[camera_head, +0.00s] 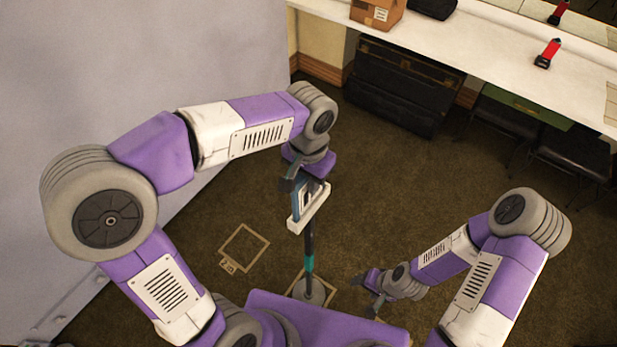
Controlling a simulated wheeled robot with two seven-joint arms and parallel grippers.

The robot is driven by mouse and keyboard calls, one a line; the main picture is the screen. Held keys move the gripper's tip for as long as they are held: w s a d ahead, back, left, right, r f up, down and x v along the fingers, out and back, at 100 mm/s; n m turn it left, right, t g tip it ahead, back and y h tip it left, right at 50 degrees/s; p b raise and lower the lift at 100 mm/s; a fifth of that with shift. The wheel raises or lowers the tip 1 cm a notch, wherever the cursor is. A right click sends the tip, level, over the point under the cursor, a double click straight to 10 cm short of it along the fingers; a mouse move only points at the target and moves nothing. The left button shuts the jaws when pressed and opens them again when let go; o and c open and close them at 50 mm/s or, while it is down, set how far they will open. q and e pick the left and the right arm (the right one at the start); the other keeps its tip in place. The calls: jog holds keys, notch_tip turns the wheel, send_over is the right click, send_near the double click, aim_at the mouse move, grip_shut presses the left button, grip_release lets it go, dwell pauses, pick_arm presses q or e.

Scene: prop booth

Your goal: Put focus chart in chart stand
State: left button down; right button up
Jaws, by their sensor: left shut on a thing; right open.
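The focus chart (304,200) is a small panel with a blue edge, seen steeply from above. My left gripper (294,184) is shut on it. The chart is at the white holder of the chart stand (309,218); I cannot tell whether it rests in the holder or is held just above it. The stand is upright, with a black and teal pole and a round base on the floor. My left wrist partly hides the chart. My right gripper (367,292) is open and empty, low and to the right of the pole.
A tan square outline (244,248) is marked on the floor left of the stand. A white counter (480,45) at the back holds a cardboard box (377,14) and a red-and-black object (547,54). Dark trunks (400,88) and chairs (575,150) stand below. A grey wall panel (90,70) is left.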

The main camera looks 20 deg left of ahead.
pick_arm(q)
jog(key=shift+f, duration=0.25)
jog(key=c, duration=0.9)
grip_release()
jog(key=shift+r, duration=0.1)
jog(key=shift+r+p, duration=3)
jog(key=shift+r, duration=0.5)
